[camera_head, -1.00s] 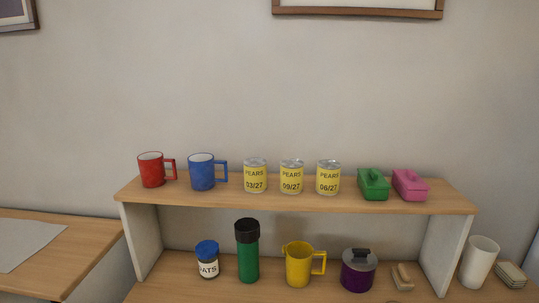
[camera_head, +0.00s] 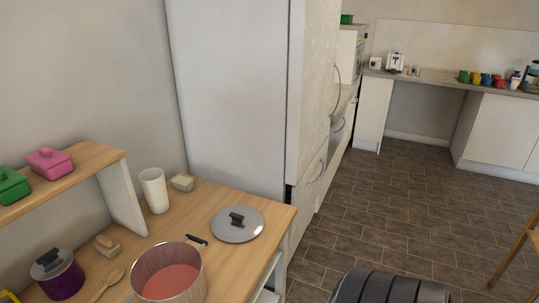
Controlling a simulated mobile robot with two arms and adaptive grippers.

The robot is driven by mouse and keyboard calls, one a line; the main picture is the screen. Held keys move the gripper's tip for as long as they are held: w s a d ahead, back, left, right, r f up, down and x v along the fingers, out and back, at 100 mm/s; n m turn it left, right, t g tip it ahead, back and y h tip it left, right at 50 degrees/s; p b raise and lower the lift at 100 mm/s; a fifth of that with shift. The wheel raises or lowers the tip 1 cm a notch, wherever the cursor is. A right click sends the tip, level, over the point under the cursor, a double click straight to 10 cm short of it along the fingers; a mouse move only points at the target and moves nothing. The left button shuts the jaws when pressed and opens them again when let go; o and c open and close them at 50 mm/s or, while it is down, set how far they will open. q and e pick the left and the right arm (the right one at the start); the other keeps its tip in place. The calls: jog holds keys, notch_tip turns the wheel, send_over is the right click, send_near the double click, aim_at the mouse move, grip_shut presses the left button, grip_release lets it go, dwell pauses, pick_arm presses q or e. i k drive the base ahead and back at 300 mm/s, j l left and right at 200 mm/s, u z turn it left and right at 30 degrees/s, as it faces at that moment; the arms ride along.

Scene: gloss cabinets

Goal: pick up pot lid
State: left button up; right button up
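A round grey pot lid (camera_head: 254,228) with a black handle lies flat on the wooden counter, near its right end. A pot (camera_head: 140,272) with red contents stands open on the counter to the lid's lower left, its black handle reaching toward the lid. A smaller purple pot (camera_head: 66,285) wears its own grey lid (camera_head: 51,263) with a dark handle at the lower left. Neither of my grippers is in view.
A tall white fridge (camera_head: 235,90) stands behind. Open tiled floor (camera_head: 400,215) lies right.

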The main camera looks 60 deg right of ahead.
aim_at(238, 223)
jog(key=z, duration=1.55)
